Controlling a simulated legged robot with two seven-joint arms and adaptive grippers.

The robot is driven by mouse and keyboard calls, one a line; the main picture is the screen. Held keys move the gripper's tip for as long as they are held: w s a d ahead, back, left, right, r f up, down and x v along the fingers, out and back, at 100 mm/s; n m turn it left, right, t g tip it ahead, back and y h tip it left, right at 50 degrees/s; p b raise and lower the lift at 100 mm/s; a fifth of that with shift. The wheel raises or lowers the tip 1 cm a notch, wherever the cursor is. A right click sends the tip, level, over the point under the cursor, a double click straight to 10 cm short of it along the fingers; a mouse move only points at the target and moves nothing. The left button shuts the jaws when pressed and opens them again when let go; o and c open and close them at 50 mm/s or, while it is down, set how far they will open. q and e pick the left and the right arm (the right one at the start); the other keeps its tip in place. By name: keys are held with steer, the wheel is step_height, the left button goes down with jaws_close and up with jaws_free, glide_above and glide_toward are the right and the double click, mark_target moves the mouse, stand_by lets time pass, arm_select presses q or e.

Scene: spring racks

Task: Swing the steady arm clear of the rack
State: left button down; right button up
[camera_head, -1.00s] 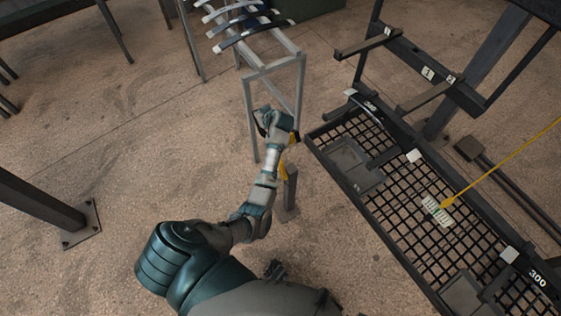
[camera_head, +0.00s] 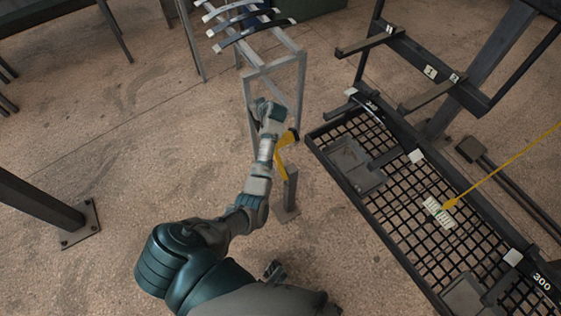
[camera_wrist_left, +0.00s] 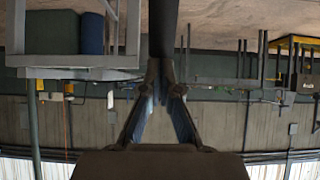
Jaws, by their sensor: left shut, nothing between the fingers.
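The yellow steady arm (camera_head: 283,153) stands on a short grey post (camera_head: 289,191). A dark pad is at its upper end, near the left end of the dark mesh rack (camera_head: 309,136), with a narrow gap in the picture. My left gripper (camera_head: 262,106) is just left of the steady arm, in front of the grey metal frame. In the left wrist view its fingers (camera_wrist_left: 163,82) are shut with nothing between them. A dark bar (camera_wrist_left: 163,30) stands beyond the fingertips in that view; I cannot tell what it is. My right gripper is not in view.
A grey frame (camera_head: 272,68) carries several curved leaf springs (camera_head: 250,34) behind the gripper. A dark post (camera_head: 40,205) stands at left; floor between is clear.

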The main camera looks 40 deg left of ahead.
arm_select(q)
steer(key=shift+w+a+b, duration=0.25)
steer(key=shift+a, duration=0.4)
steer(key=shift+w+a+b, duration=0.25)
steer(key=shift+a, duration=0.4)
steer(key=shift+s+d+r+p, duration=0.1)
steer(key=shift+s+d+p, duration=0.15)
steer(key=shift+d+p, duration=0.45)
steer(key=shift+s+d+p, duration=0.3)
steer(key=shift+s+d, duration=0.05)
steer(key=shift+d, duration=0.4)
steer(key=shift+s+d+p, duration=0.3)
steer(key=shift+d+p, duration=0.05)
steer(key=shift+d, duration=0.35)
steer(key=shift+s+d+p, duration=0.25)
steer(key=shift+d+p, duration=0.05)
steer(key=shift+d, duration=0.35)
